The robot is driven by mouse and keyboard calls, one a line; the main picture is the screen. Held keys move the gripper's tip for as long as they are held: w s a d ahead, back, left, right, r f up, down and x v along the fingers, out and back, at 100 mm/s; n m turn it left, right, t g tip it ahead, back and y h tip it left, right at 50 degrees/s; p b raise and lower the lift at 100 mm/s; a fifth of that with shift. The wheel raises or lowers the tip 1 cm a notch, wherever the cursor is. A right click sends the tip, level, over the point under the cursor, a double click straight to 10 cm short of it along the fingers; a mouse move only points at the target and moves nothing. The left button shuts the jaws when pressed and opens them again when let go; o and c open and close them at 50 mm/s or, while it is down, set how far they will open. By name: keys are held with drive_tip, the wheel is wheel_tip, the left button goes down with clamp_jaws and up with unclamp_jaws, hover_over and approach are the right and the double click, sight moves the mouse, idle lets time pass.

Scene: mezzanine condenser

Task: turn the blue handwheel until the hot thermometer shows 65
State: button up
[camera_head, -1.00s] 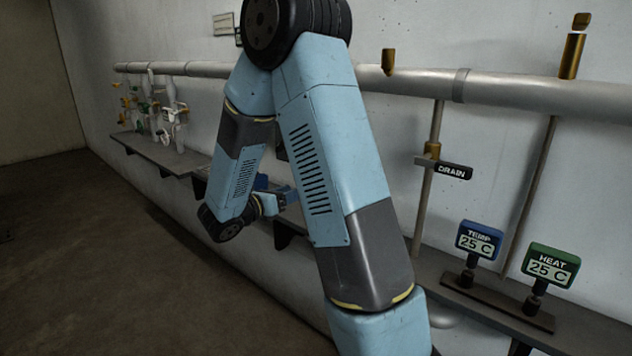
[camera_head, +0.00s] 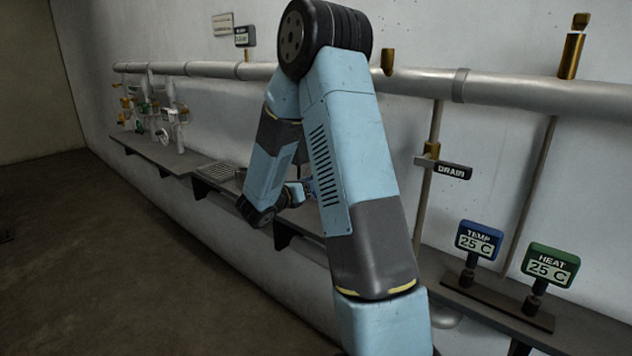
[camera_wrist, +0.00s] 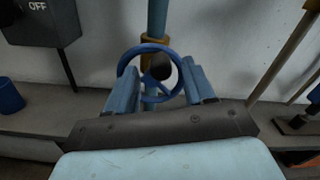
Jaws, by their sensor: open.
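The blue handwheel (camera_wrist: 125,57) shows in the wrist view on a blue vertical pipe with a brass collar, a dark round hub in its middle. My gripper (camera_wrist: 160,76) is open, one finger at each side of the wheel's lower part; I cannot tell whether they touch the rim. In the head view my arm hides the wheel and most of the gripper. The blue TEMP display (camera_head: 479,240) and the green HEAT display (camera_head: 551,266) both read 25 C. A smaller display (camera_head: 244,36) on the pipe is too small to read. No label says hot.
A brass valve with a DRAIN tag (camera_head: 454,171) is on a vertical pipe right of my arm. A grey OFF box (camera_wrist: 38,22) and a blue cup (camera_wrist: 10,96) are left in the wrist view. A shelf (camera_head: 150,152) runs along the wall; the floor is clear.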

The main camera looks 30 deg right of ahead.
drive_tip(key=shift+x, duration=1.4)
drive_tip(key=shift+c, duration=0.4)
clamp_jaws()
